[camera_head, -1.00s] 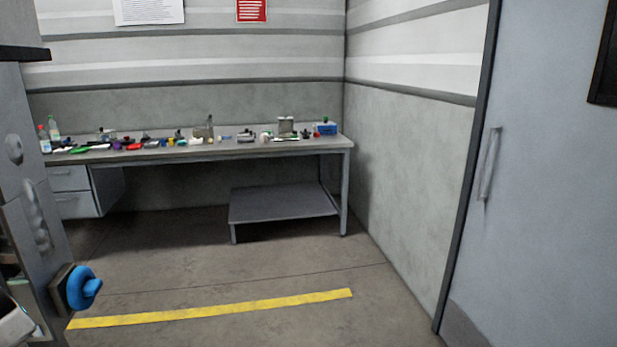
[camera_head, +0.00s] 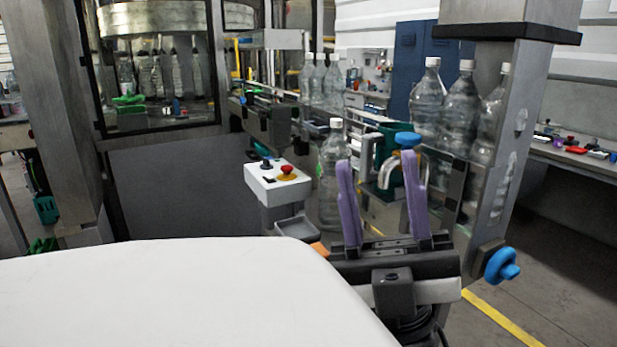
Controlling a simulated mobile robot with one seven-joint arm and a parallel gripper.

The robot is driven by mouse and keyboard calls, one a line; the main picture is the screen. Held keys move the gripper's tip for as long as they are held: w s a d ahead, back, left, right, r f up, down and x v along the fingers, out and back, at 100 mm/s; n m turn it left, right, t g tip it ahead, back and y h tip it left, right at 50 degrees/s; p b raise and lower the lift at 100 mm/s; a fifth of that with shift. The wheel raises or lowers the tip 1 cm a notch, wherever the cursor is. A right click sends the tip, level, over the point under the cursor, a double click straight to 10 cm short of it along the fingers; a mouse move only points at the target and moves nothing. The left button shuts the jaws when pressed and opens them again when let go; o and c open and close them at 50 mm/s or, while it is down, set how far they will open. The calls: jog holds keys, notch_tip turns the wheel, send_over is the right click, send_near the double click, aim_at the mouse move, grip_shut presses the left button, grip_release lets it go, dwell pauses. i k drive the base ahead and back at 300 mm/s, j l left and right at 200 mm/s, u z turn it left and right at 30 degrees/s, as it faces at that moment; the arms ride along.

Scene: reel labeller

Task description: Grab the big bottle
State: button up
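Several big clear plastic bottles with white caps are in view. One bottle (camera_head: 329,190) stands left of my gripper, partly hidden by its left finger. A group stands upright at the right on the machine: a left one (camera_head: 428,98), a middle one (camera_head: 460,110) and a right one (camera_head: 489,125) partly hidden by a metal post. More bottles (camera_head: 318,82) stand farther back on the line. My gripper (camera_head: 378,162) points up with its two purple fingers wide apart. It looks empty; a metal spout and blue knob show behind the gap.
A white control box (camera_head: 278,182) with a red button stands left of my gripper. A metal post (camera_head: 520,130) and blue knob (camera_head: 501,264) are on the right. A glass-walled machine (camera_head: 160,75) fills the left. Floor (camera_head: 560,290) is open at lower right.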

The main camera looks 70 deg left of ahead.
aim_at(334, 148)
jog(key=u, duration=1.85)
